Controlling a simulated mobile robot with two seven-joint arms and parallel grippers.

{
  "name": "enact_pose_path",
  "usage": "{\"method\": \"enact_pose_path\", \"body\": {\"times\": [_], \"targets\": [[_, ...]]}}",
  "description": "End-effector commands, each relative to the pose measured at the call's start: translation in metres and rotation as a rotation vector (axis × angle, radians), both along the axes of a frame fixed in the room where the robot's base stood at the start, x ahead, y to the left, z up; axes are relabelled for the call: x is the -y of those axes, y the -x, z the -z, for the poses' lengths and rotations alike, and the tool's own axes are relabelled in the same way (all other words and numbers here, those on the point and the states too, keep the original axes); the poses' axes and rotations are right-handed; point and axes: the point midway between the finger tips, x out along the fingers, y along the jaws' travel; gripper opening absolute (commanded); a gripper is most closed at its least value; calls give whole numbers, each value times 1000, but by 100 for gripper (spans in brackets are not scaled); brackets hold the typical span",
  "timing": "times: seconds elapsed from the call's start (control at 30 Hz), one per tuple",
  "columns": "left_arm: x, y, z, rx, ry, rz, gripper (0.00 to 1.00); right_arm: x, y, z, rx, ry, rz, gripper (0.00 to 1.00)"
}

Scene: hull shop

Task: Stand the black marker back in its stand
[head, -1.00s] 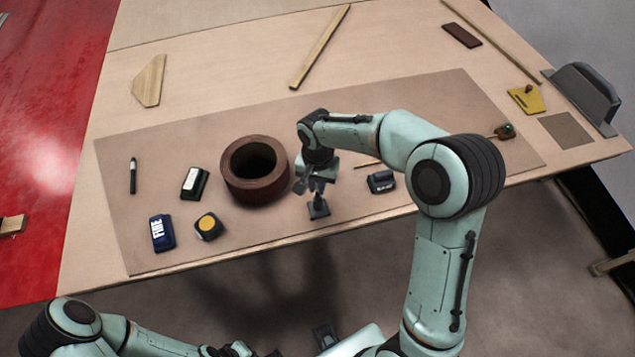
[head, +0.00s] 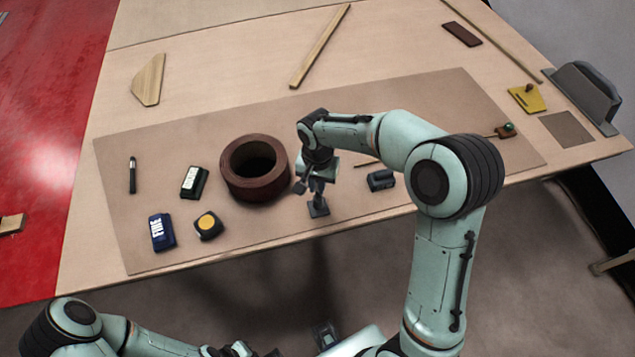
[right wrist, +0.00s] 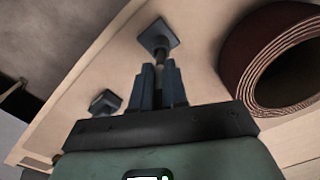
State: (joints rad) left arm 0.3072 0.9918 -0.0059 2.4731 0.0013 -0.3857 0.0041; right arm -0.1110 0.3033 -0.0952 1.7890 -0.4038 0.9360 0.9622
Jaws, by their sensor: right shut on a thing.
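My right gripper (head: 317,190) is shut on a thin dark upright piece that I take to be the black marker (right wrist: 161,58). The fingers hide most of it. Its lower end meets the small dark stand (head: 318,208), whose square base sits on the brown mat near the table's front edge. The base also shows in the right wrist view (right wrist: 158,36), straight beyond the fingertips. I cannot tell how deep the marker sits in it. My left arm is low at the bottom left of the head view; its gripper (head: 235,350) is mostly cut off by the frame edge.
A dark red ring-shaped roll (head: 254,168) stands close left of my right gripper. A small dark block (head: 381,180) lies to its right. A pen-like dark item (head: 132,175), a black block (head: 194,183), a blue block (head: 162,232) and a yellow-topped tape measure (head: 209,225) lie left.

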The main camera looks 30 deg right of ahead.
Motion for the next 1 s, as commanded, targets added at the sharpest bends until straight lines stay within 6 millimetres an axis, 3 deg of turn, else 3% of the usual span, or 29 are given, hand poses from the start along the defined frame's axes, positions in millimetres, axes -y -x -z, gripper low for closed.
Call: {"method": "enact_pose_path", "body": {"times": [1.0], "targets": [[0,3,7,-3,0,0,0,0,0,9,0,0,0,0]]}}
